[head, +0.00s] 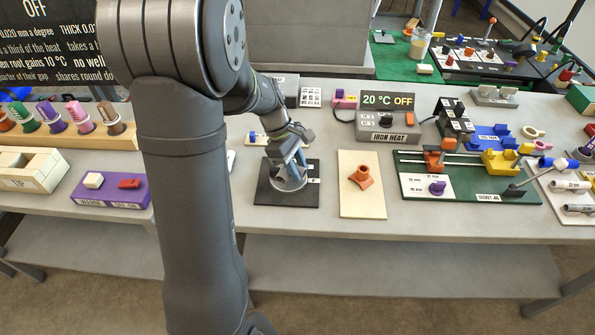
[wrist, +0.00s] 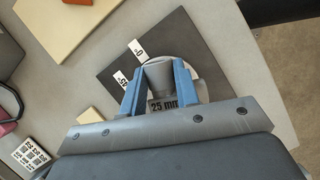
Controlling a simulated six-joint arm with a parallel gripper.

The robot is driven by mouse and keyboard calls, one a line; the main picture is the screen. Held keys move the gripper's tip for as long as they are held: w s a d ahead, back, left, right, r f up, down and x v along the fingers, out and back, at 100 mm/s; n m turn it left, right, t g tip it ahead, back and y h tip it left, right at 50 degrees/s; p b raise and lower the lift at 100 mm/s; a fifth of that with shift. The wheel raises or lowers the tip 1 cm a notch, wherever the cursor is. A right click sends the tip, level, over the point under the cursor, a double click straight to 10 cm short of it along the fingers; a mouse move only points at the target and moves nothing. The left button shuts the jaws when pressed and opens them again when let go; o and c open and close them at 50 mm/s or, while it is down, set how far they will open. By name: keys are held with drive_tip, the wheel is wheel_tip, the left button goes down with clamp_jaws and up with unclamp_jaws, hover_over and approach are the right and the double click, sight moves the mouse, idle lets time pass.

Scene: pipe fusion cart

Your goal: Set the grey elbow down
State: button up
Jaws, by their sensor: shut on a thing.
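My gripper (head: 291,158) is at the black square mat (head: 272,198), its blue fingers pointing down. In the wrist view my gripper (wrist: 160,88) has a finger on each side of the grey elbow (wrist: 157,72) and is shut on it. A "25 mm" label shows between the fingers. The grey elbow also shows low under the fingers in the head view (head: 287,184). It is over the mat; I cannot tell whether it touches. White labels (wrist: 136,48) lie on the mat (wrist: 190,28). The fingers and gripper body hide part of the elbow.
A cream board (head: 350,205) with an orange fitting (head: 361,176) lies right of the mat. Further right is the green jig board (head: 480,190). The iron heat box (head: 388,128) reads "20 °C OFF". A purple block (head: 110,192) is at the left.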

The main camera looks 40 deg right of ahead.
drive_tip(key=shift+f, duration=1)
drive_tip(key=o, duration=0.9)
drive_tip(key=shift+f, duration=0.15)
drive_tip(key=shift+o, duration=0.2)
drive_tip(key=v, duration=1.2)
